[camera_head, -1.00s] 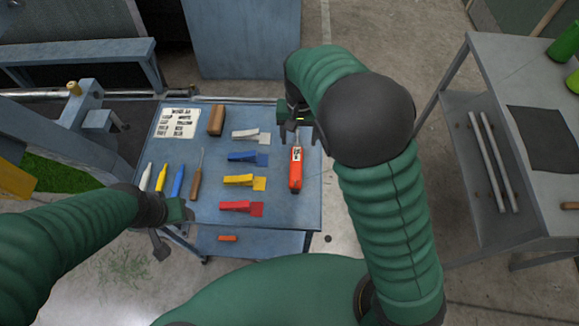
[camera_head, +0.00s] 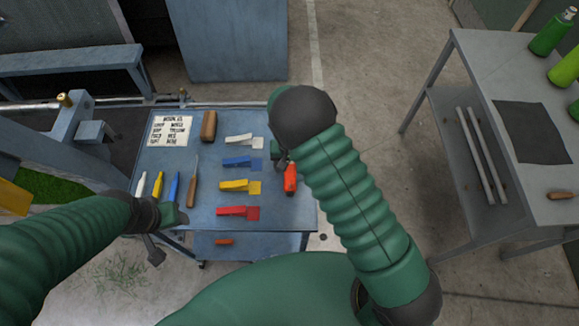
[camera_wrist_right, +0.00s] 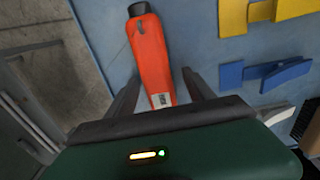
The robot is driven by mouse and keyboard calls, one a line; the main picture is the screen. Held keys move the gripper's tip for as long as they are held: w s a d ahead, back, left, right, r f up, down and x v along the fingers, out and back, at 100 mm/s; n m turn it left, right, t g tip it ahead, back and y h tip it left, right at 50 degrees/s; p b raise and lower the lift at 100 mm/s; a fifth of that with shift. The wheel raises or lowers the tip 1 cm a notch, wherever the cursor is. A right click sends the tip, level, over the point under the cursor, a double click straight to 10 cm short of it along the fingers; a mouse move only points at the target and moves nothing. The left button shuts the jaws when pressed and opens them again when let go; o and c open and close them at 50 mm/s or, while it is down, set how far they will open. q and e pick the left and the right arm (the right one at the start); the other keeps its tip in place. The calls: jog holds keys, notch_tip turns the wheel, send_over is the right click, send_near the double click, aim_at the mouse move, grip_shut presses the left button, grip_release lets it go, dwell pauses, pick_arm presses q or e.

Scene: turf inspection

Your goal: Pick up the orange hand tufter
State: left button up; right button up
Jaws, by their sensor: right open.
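The orange hand tufter (camera_head: 290,178) lies on the right side of the blue table (camera_head: 220,130), partly hidden by my right arm in the head view. In the right wrist view the tufter (camera_wrist_right: 149,52) shows its orange body, black end cap and a small white label. My right gripper (camera_wrist_right: 156,82) is open, with one finger on each side of the tufter's labelled end; I cannot tell whether they touch it. In the head view the right gripper (camera_head: 283,158) is mostly hidden behind my arm. My left gripper (camera_head: 168,222) is over the table's front left edge; its jaws are unclear.
Blue (camera_head: 243,162), yellow (camera_head: 240,186), red (camera_head: 238,211) and white (camera_head: 243,140) clip-like pieces lie left of the tufter. Several slim tools, a brown block (camera_head: 209,126) and a label sheet (camera_head: 171,130) lie farther left. A grey side table (camera_head: 490,60) stands right.

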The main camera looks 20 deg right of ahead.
jog(key=shift+s, duration=0.1)
jog(key=c, duration=0.3)
grip_shut()
jog(key=shift+r, duration=0.15)
